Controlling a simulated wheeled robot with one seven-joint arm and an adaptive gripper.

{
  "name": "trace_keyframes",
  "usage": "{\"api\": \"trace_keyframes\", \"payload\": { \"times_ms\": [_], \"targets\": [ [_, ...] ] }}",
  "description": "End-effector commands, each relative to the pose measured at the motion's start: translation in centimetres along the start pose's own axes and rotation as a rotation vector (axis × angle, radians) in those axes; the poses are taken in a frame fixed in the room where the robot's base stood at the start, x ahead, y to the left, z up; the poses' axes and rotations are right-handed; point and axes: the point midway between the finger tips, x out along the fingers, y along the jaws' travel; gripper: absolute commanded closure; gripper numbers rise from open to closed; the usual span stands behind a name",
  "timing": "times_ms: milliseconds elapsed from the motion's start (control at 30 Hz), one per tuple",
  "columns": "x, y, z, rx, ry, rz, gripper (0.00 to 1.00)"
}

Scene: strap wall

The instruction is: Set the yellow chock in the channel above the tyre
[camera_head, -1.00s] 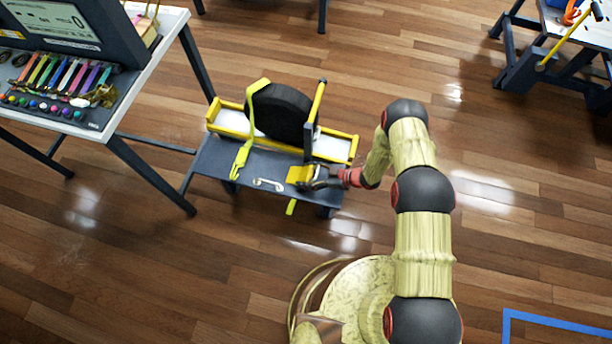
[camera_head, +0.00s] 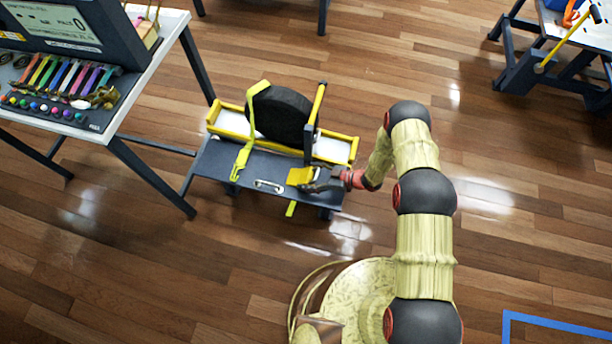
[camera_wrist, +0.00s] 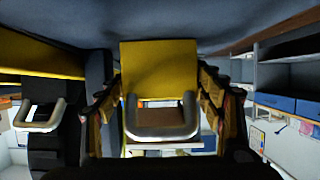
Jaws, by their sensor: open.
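The yellow chock (camera_head: 300,176) sits on the dark front shelf of the strap stand, in front of the tyre. In the wrist view the chock (camera_wrist: 160,68) is a yellow block with a grey U-shaped handle. My gripper (camera_head: 314,185) is at the chock's right side. In the wrist view my open gripper (camera_wrist: 162,92) has one finger on each side of the chock; contact cannot be told. The black tyre (camera_head: 280,116) stands upright in the stand. The channel (camera_head: 335,148) has yellow rails and a pale floor and runs on both sides of the tyre.
A yellow strap (camera_head: 243,150) hangs left of the tyre. A yellow-edged post (camera_head: 317,105) stands right of it. A metal handle (camera_head: 268,186) lies on the shelf left of the chock. A table (camera_head: 150,75) with a display is at left.

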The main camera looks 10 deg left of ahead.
Motion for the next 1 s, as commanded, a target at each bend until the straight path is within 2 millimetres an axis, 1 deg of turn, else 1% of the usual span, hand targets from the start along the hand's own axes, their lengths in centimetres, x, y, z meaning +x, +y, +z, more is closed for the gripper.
{"api": "trace_keyframes", "payload": {
  "times_ms": [33, 300, 400, 500, 633, 867, 967, 1000],
  "targets": [
    [-1.0, 0.1, -0.2, 0.001, 0.0, 0.004, 0.32],
    [-6.7, 0.2, -0.2, 0.001, 0.0, 0.005, 0.32],
    [-8.5, 0.1, -0.2, 0.001, 0.0, 0.005, 0.32],
    [-9.8, 0.1, -0.1, 0.002, 0.0, 0.003, 0.32],
    [-10.9, 0.1, -0.1, 0.001, 0.0, 0.002, 0.32],
    [-11.3, 0.1, 0.0, 0.0, 0.0, 0.001, 0.32],
    [-11.6, 1.1, -0.4, -0.008, -0.016, 0.016, 0.32],
    [-12.0, 2.0, -0.8, -0.015, -0.034, 0.03, 0.32]
  ]
}}
